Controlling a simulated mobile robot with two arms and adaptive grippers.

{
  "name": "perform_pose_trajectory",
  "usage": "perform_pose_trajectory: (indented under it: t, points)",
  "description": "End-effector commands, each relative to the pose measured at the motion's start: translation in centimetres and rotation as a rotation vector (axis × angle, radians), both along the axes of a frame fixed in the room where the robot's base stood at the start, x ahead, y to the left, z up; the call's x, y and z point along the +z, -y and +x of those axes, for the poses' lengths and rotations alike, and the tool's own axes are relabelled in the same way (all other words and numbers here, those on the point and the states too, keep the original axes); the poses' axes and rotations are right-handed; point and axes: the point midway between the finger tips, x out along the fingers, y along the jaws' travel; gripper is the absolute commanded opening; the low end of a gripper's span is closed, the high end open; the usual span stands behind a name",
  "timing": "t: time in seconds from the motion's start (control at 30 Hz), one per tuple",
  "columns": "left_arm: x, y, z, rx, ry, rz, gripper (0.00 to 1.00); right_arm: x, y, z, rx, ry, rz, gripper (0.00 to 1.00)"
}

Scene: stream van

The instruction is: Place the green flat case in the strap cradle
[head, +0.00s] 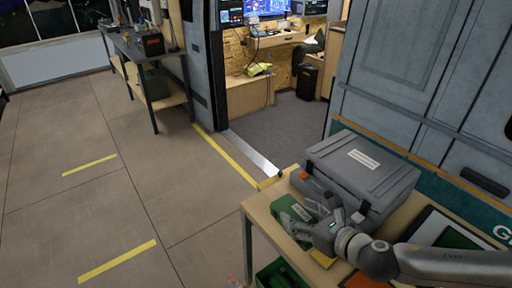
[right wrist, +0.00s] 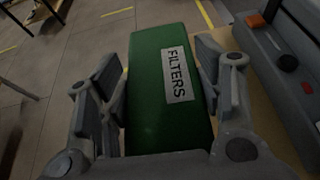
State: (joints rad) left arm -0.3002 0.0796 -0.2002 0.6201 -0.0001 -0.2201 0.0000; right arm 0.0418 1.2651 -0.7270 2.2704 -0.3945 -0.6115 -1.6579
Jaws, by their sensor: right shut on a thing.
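The green flat case (head: 289,211) is at the left end of the wooden table in the head view. In the right wrist view the case (right wrist: 148,72) has a white label reading FILTERS. My right gripper (head: 308,217) is shut on it, with one finger on each long side. Whether the case touches the tabletop is hard to tell. I cannot make out a strap cradle in either view. My left gripper is not in view.
A large grey hard case (head: 360,172) stands on the table (head: 258,208) just behind my right gripper. A green bin (head: 283,274) is low at the front. A dark workbench (head: 150,58) stands far left. The floor on the left is clear, and the van doorway is open.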

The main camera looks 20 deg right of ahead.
Motion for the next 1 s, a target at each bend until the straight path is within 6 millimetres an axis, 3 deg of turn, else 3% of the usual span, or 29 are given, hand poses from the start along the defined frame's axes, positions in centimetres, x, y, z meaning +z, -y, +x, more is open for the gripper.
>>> perform_pose_trajectory:
  t: [0.17,0.37,0.7,1.0]
  points:
    - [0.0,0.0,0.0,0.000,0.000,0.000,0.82,0.5,-0.1,0.3,-0.008,0.006,0.001,0.25]
    - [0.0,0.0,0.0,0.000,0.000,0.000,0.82,2.7,-0.3,1.8,-0.062,0.010,0.004,0.25]
    - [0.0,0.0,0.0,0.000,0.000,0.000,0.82,8.9,-1.2,5.0,-0.218,0.010,0.007,0.25]
    - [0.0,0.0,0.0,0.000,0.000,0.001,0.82,14.8,-3.5,5.8,-0.296,0.009,0.007,0.25]
